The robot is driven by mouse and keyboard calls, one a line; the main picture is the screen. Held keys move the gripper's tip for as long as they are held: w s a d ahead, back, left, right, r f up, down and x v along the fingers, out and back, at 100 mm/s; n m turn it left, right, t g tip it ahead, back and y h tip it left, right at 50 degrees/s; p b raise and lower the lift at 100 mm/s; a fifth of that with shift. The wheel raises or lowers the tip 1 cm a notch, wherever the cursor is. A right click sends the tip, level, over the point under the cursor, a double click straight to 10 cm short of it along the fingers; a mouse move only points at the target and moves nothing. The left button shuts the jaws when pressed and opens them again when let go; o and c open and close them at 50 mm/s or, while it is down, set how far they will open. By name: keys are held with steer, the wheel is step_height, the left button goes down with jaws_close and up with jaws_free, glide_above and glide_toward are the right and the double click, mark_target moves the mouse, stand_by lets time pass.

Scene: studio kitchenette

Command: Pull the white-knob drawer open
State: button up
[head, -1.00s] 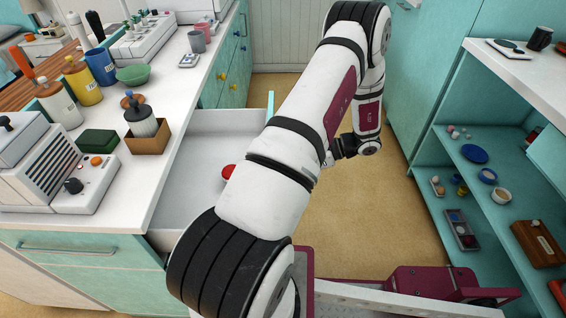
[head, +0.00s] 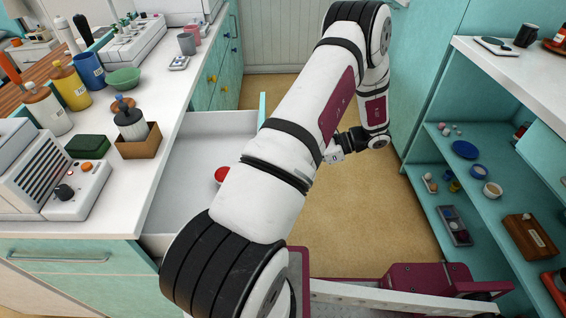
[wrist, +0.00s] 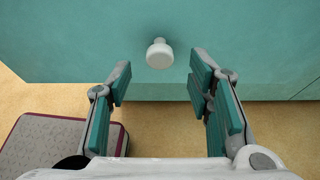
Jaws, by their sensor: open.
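A white round knob (wrist: 159,54) sticks out of a teal front (wrist: 60,45) in the wrist view. My gripper (wrist: 161,72) is open and empty, with one finger on each side of the knob's line; the knob is just beyond or level with the tips, touching neither. In the head view a drawer (head: 190,160) stands pulled out from the left counter, its inside showing. The teal top edge of its front (head: 262,106) is partly hidden by my arm. My gripper (head: 335,152) is to the right of that front. The knob is hidden there.
A red round object (head: 221,174) lies in the open drawer, partly behind my arm. The left counter (head: 190,95) holds bottles and a bowl. A teal shelf unit (head: 480,215) stands on the right. Tan floor (head: 370,205) is clear between them.

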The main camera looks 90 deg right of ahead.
steer(key=v, duration=0.7)
stand_by(0.4)
steer(key=w+a+r+n+g+y+p, duration=0.25)
steer(key=w+r+n, duration=0.35)
steer(key=w+r, duration=0.55)
steer(key=w+a+r+n+g+y+p, duration=0.1)
steer(key=w+a+r+n+g+y, duration=0.25)
steer(key=w+r, duration=0.75)
steer(key=w+a+r+n+g+h+p, duration=0.15)
steer(key=w+a+r+n+g, duration=0.4)
steer(key=w+a+n, duration=0.55)
steer(key=s+a+r+n+h+p, duration=0.1)
steer(key=a+r+n, duration=0.2)
steer(key=a+n, duration=0.2)
steer(key=s+a+r+n+t+h+p, duration=0.1)
steer(key=s+a+r+n+h+p, duration=0.1)
steer(key=a, duration=1)
steer(key=s+a+r+n+t+h+p, duration=0.1)
steer(key=a+r+n+h+p, duration=0.1)
steer(key=a+r+n, duration=0.3)
steer(key=a+n, duration=0.2)
steer(key=a, duration=0.1)
steer(key=shift+s+a+n, duration=0.35)
